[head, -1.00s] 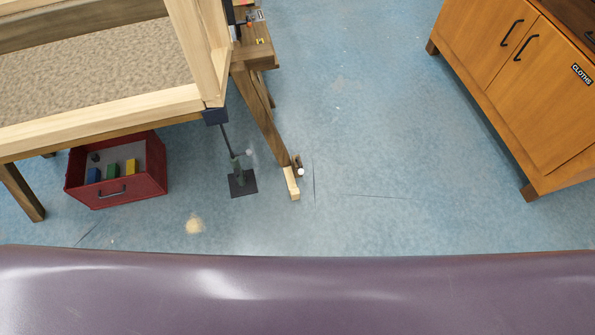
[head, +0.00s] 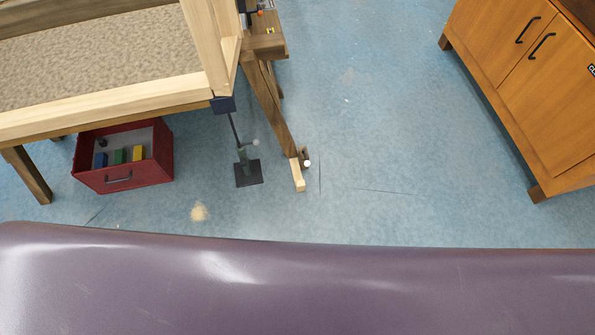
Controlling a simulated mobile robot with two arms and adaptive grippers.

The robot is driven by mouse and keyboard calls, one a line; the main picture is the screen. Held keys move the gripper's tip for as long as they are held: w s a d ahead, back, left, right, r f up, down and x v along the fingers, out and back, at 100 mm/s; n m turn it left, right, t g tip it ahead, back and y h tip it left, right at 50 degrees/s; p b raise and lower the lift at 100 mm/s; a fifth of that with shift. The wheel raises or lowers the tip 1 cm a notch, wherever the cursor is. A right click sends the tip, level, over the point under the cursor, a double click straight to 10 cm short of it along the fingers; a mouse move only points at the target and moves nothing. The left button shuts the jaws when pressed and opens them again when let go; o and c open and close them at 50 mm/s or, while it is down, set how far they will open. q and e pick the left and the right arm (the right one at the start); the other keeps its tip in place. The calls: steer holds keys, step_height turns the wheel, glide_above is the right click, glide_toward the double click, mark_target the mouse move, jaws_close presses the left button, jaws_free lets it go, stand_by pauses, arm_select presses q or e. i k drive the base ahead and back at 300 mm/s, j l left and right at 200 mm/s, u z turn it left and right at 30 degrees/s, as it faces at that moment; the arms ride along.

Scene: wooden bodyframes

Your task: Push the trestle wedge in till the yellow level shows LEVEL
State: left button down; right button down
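A pale wooden wedge (head: 298,176) lies on the blue floor at the foot of the dark wooden trestle leg (head: 268,110). A brown piece with a white round end (head: 306,162) is just right of it. I cannot tell how far the wedge is under the leg. A small yellow item (head: 270,31), perhaps the level, sits on the trestle top (head: 265,46); its reading is too small to make out. Neither of my grippers is in view.
A pale wooden frame (head: 105,112) rests to the left, with a black-footed prop (head: 249,173) under its corner. A red crate (head: 125,176) with coloured blocks stands under it. An orange-brown cabinet (head: 510,90) stands at right. The floor between trestle and cabinet is clear.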

mark_target(299, 183)
steer(key=i+l+u, duration=0.1)
steer(key=u, duration=0.65)
steer(key=i+l+u, duration=0.2)
steer(key=l+u, duration=0.2)
steer(key=l, duration=0.45)
steer(key=i+l+u, duration=0.15)
steer(key=l+u, duration=0.2)
steer(key=l, duration=0.5)
steer(key=l+u, duration=0.4)
steer(key=l, duration=0.45)
